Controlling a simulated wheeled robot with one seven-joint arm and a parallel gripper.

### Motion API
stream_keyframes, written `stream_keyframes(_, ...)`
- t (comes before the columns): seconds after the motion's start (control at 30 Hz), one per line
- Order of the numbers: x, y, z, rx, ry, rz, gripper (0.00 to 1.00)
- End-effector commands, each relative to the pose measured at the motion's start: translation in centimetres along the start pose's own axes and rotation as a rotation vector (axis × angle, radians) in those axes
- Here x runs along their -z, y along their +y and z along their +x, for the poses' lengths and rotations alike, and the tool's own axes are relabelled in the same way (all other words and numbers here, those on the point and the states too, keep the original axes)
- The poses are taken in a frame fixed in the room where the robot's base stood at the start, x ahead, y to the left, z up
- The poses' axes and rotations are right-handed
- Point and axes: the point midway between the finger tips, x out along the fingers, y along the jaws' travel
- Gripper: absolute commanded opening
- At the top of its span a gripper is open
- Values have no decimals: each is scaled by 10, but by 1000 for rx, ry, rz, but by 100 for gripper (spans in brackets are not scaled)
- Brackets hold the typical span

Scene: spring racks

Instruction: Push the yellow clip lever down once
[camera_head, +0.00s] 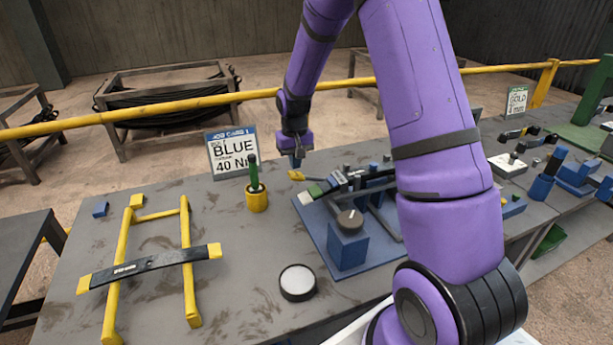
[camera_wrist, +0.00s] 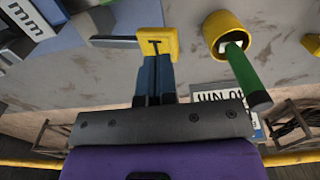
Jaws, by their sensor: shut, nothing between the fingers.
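The yellow clip lever (camera_head: 296,175) is small and sits at the far left end of the blue fixture (camera_head: 311,218) on the workbench. In the wrist view the yellow clip lever (camera_wrist: 157,42) has a dark mark on it and lies right at my fingertips. My gripper (camera_head: 296,163) points down just above the lever. In the wrist view my gripper (camera_wrist: 154,62) has its two blue-grey fingers together, with nothing between them. I cannot tell whether the fingertips touch the lever.
A yellow cup (camera_head: 257,201) with a green-handled tool stands left of the fixture, close to my gripper. The job card sign (camera_head: 230,153) stands behind it. A knob block (camera_head: 347,245), a round white-topped puck (camera_head: 298,282) and a yellow rack (camera_head: 115,275) are nearer the front.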

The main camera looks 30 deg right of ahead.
Motion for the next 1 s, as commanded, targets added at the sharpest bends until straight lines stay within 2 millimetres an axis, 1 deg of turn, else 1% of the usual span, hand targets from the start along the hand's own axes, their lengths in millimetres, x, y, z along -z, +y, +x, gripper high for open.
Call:
stream_keyframes(0.17,0,0,3,0,-1,0,0)
stream_keyframes(1.0,0,0,39,0,-1,0,0)
